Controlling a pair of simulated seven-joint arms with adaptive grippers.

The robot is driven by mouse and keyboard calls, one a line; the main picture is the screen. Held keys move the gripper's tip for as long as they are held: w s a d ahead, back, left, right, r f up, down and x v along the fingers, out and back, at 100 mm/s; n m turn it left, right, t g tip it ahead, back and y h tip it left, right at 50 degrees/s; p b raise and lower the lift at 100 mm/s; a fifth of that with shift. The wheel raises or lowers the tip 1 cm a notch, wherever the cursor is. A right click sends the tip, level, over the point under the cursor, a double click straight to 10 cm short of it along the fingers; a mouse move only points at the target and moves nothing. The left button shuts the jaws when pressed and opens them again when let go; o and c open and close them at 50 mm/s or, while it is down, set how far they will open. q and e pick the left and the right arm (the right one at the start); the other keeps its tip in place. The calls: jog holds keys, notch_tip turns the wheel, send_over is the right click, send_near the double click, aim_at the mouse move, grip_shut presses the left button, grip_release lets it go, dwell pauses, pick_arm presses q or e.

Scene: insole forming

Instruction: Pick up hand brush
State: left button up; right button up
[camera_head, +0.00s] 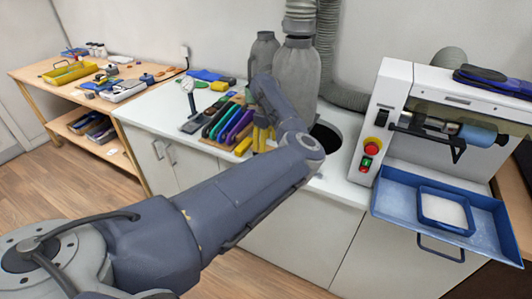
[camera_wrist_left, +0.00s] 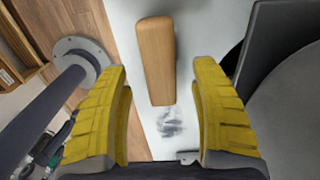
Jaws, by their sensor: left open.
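The hand brush (camera_wrist_left: 157,60) shows in the left wrist view as a light wooden block on the white worktop. In that view it lies between the two yellow fingers of my left gripper (camera_wrist_left: 160,72), with a gap on each side. The gripper is open, and I cannot tell how far above the brush it is. In the head view my left gripper (camera_head: 262,138) hangs over the counter next to the grey canister. The brush cannot be made out there, as my arm covers that spot. My right gripper is not in view.
A grey canister (camera_head: 300,85) and hose stand close behind the gripper. A rack of coloured tools (camera_head: 232,120) lies to its left. A machine with a blue tray (camera_head: 385,200) stands at the right. A grey smudge (camera_wrist_left: 172,122) marks the worktop near the brush.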

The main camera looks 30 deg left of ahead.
pick_arm(q)
jog(key=shift+d+f, duration=0.1)
jog(key=shift+f, duration=1.75)
grip_shut()
jog(key=shift+r, duration=0.15)
